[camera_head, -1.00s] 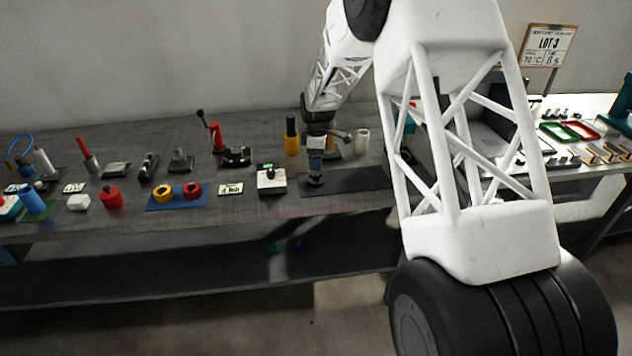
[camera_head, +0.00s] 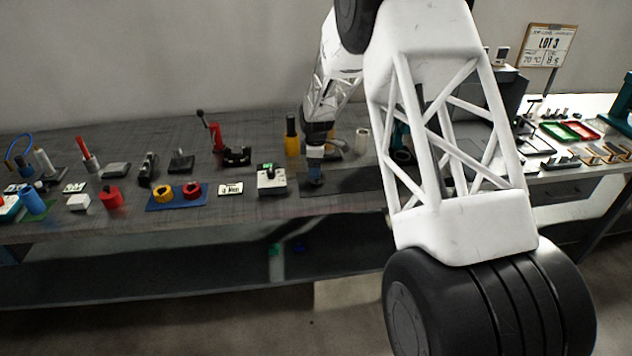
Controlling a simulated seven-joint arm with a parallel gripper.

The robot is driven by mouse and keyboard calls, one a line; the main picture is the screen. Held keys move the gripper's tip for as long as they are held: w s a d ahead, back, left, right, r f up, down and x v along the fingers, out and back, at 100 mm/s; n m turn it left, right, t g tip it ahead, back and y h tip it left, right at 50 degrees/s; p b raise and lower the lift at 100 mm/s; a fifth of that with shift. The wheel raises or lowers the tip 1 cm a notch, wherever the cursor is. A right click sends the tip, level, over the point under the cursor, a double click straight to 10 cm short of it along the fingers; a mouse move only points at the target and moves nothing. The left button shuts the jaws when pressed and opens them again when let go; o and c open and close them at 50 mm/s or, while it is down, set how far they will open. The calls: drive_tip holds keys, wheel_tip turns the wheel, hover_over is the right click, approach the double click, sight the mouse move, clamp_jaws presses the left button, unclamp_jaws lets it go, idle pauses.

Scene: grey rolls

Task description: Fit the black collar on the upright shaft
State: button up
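My gripper (camera_head: 315,178) points down low over a dark mat (camera_head: 355,180) near the bench's front edge. It is small and dim, so I cannot tell whether its fingers are open or shut. I cannot make out a black collar for certain; a dark patch at the fingertips is unclear. A dark ring-like thing (camera_head: 402,157) shows partly beside my arm link. I cannot tell which post is the shaft: a red-topped post (camera_head: 88,160) stands on a dark plate at the left, and a pale upright cylinder (camera_head: 361,141) stands right of my gripper.
A yellow ring (camera_head: 163,193) and a red ring (camera_head: 192,190) lie on a blue mat. A white box with a green top (camera_head: 271,180) stands left of my gripper. A yellow cylinder with a black top (camera_head: 291,136) stands behind it.

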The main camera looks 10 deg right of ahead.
idle(0.3)
drive_tip(key=shift+s+f, duration=0.1)
drive_tip(key=shift+f, duration=2.5)
drive_tip(key=c, duration=1.2)
